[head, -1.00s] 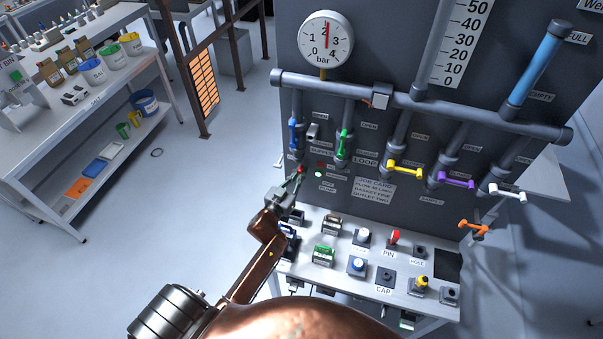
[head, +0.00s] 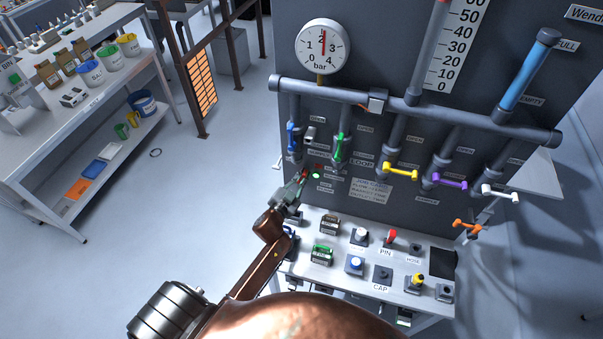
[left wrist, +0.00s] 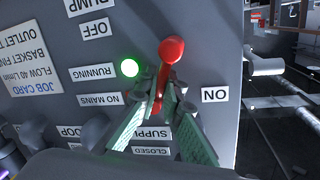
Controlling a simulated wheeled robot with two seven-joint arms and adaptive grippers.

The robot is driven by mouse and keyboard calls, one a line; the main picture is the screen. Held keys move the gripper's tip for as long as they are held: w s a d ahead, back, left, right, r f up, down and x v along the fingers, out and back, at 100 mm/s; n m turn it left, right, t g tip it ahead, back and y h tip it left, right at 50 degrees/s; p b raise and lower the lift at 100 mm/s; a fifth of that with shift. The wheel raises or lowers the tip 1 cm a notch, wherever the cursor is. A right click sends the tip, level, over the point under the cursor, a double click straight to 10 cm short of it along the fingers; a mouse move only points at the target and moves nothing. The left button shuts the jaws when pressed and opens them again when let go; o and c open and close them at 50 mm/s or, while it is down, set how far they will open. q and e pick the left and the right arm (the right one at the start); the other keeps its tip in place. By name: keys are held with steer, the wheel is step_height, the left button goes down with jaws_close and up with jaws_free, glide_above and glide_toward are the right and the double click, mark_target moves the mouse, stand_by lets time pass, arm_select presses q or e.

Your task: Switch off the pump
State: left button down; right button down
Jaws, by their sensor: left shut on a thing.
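The pump switch is a small red lever with a round end (left wrist: 171,50) on the dark panel (left wrist: 205,60). My left gripper (left wrist: 160,94) is shut on this red lever in the left wrist view. The lever's round end sticks out beyond the fingertips. An ON label (left wrist: 214,94) and an OFF label (left wrist: 95,30) are on the panel near it, seen upside down. A green lamp (left wrist: 129,68) beside the RUNNING label glows. In the head view my left gripper (head: 302,179) is at the panel, left of the green lamp (head: 316,175). My right gripper is out of view.
Coloured valve handles, among them green (head: 340,147), yellow (head: 401,171) and purple (head: 450,183), stand out from the panel near my gripper. The gauge (head: 322,46) reads about 2 bar. A shelf with small parts (head: 365,255) lies below.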

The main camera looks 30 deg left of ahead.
mark_target(314, 177)
arm_select(q)
steer(key=m, duration=0.1)
steer(key=d+m, duration=0.1)
steer(key=m, duration=0.1)
steer(key=shift+w+d+y+p, duration=0.2)
steer(key=shift+w+y+p, duration=0.05)
steer(key=shift+y+p, duration=0.1)
steer(key=m, duration=0.1)
steer(key=m+g, duration=0.1)
steer(key=shift+w+d+f+m+y, duration=0.1)
steer(key=shift+d+f+m+y, duration=0.15)
steer(key=shift+d+f+m, duration=0.15)
steer(key=m, duration=0.1)
steer(key=f+m, duration=0.1)
steer(key=shift+d+f+m+y, duration=0.15)
steer(key=shift+d+m+y, duration=0.05)
steer(key=shift+m+y, duration=0.2)
steer(key=shift+d+f+m+g+y+b, duration=0.15)
steer(key=shift+f+m+g+y+b, duration=0.3)
steer(key=shift+m, duration=0.75)
steer(key=shift+f, duration=0.15)
steer(key=c, duration=2.1)
jaws_free()
steer(key=shift+f, duration=0.1)
